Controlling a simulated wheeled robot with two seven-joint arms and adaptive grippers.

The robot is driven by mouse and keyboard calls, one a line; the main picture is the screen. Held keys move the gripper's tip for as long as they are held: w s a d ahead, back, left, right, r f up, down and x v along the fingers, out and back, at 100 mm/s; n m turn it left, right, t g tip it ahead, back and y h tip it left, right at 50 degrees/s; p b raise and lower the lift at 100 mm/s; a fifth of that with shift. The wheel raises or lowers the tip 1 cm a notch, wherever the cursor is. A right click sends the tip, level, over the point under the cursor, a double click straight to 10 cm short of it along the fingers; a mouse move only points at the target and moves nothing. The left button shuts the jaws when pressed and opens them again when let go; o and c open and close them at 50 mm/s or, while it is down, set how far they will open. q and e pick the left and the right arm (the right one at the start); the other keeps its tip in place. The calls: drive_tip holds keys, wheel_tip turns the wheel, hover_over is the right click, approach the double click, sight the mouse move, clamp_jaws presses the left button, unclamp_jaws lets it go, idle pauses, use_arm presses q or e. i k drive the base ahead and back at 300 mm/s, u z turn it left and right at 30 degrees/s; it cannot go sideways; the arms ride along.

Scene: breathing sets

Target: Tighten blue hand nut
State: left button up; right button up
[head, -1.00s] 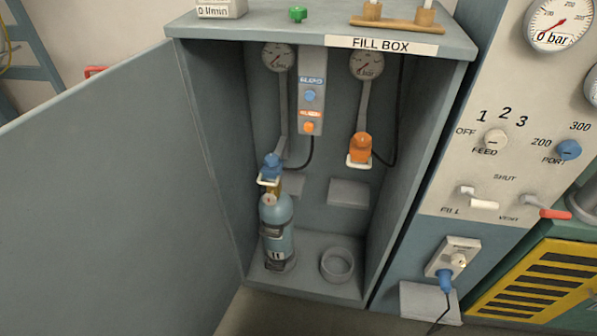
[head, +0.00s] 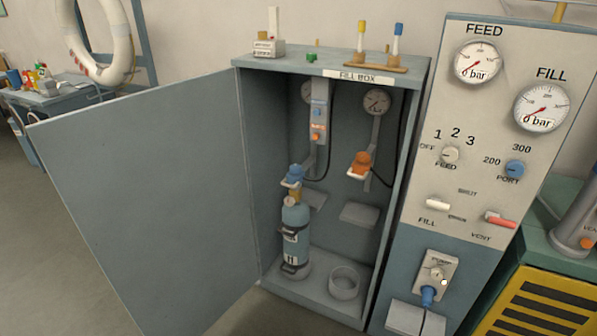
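The blue hand nut (head: 293,175) sits at the top of the blue cylinder (head: 296,228) inside the open fill box (head: 295,67), at the lower end of the left hose. A pale bracket or yoke shows just beneath the nut, and a small brass-coloured valve with a gauge is below it. The cylinder stands upright in the left holder on the box floor. An orange hand nut (head: 361,163) hangs on the right hose above an empty ring holder (head: 344,282). I cannot tell how tight the blue nut is. Neither gripper is in view.
The box door (head: 150,200) stands wide open to the left. A control panel (head: 470,180) with gauges, knobs and levers stands to the right, beside a yellow-grilled machine (head: 545,310). A side table (head: 70,100) is far left. The floor before the door is clear.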

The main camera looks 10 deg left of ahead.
sight(294, 169)
drive_tip(key=u, duration=0.75)
drive_tip(key=i, duration=1.4)
drive_tip(key=z, duration=0.15)
